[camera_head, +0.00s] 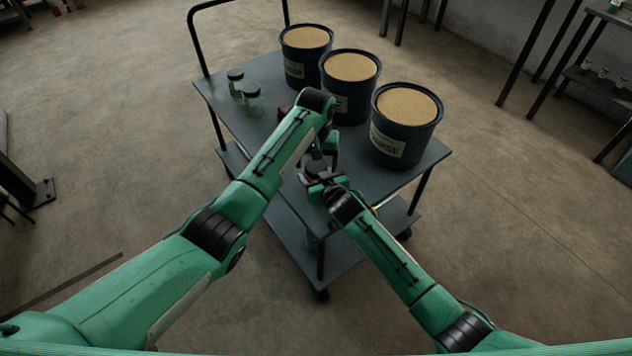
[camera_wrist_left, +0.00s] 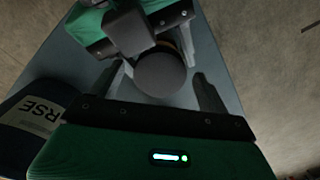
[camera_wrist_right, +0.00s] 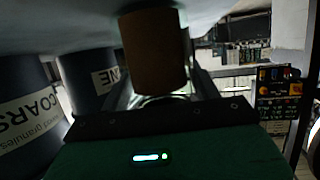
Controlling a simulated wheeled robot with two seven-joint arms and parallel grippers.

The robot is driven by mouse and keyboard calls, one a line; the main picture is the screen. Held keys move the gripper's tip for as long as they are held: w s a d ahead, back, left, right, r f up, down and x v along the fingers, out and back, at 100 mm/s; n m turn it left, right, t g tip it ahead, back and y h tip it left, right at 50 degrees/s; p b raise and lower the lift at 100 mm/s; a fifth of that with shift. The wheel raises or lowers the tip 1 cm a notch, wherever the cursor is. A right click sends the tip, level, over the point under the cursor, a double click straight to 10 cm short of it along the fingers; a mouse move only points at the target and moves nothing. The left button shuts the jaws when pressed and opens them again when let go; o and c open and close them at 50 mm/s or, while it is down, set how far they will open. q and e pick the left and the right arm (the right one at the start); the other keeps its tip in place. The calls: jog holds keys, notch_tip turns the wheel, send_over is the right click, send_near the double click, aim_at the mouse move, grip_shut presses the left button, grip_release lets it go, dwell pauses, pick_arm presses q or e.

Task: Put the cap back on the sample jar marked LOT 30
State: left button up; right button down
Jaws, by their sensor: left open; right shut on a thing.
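My right gripper (camera_wrist_right: 165,88) is shut on a brown cylindrical jar (camera_wrist_right: 155,45); no label shows on the side in view. In the left wrist view a dark round disc like a cap (camera_wrist_left: 160,74) lies between the fingers of my left gripper (camera_wrist_left: 165,88), with a thin brown edge behind it. My left gripper is open, one finger on each side of the disc. In the head view both grippers meet above the cart's front part, and a dark round top (camera_head: 316,167) shows there. Whether the cap is seated on the jar cannot be told. No LOT 30 marking is readable.
The grey cart (camera_head: 222,103) bears two clear jars with black caps, one (camera_head: 235,80) behind the other (camera_head: 251,97). Three dark tubs of tan granules, near (camera_head: 404,130), middle (camera_head: 348,97) and far (camera_head: 305,65), stand along its right side. A brown thing (camera_head: 284,108) is partly hidden by my left arm.

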pick_arm(q)
notch_tip(320, 180, up, 12)
dwell(0.5)
pick_arm(e)
jog(key=shift+c, duration=1.3)
grip_release()
pick_arm(q)
jog(key=shift+r+p, duration=0.45)
pick_arm(e)
jog(key=v, duration=1.3)
jog(key=shift+s, duration=0.4)
jog(key=shift+d+r, duration=0.1)
jog(key=shift+d, duration=0.05)
